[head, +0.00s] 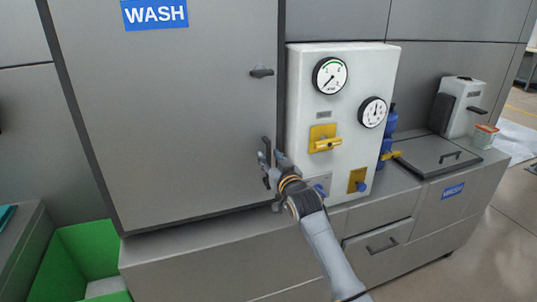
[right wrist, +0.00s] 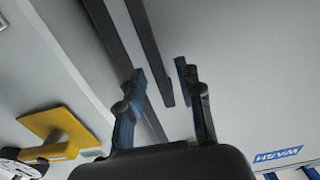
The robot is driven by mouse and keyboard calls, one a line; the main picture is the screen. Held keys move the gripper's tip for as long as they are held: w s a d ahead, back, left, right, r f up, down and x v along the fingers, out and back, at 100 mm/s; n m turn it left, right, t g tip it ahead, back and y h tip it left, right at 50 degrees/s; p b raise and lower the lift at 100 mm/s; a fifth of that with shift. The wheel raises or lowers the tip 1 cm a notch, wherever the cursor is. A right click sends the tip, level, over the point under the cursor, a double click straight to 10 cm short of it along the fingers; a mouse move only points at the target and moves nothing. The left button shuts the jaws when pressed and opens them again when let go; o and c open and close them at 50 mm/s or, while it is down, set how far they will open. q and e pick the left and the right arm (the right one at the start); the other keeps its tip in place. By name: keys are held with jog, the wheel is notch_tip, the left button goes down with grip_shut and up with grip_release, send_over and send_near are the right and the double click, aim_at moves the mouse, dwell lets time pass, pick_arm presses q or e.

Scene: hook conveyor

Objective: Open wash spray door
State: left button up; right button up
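The wash door (head: 190,110) is a large grey panel with a blue WASH label, and it looks closed. Its dark vertical handle (head: 266,158) is near its lower right edge. My right gripper (head: 271,160) is at this handle. In the right wrist view the two fingers of my right gripper (right wrist: 161,75) are apart, and the dark handle bar (right wrist: 150,50) runs between them with gaps showing on both sides. The WASH label also shows in the right wrist view (right wrist: 278,155). My left gripper is not in view.
A white panel (head: 320,110) with two gauges and a yellow valve handle (head: 325,145) stands just right of the door. A small dark knob (head: 262,72) sticks out of the door above the handle. A green bin (head: 90,248) is at lower left.

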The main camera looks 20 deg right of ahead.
jog(key=shift+w, duration=0.95)
grip_shut()
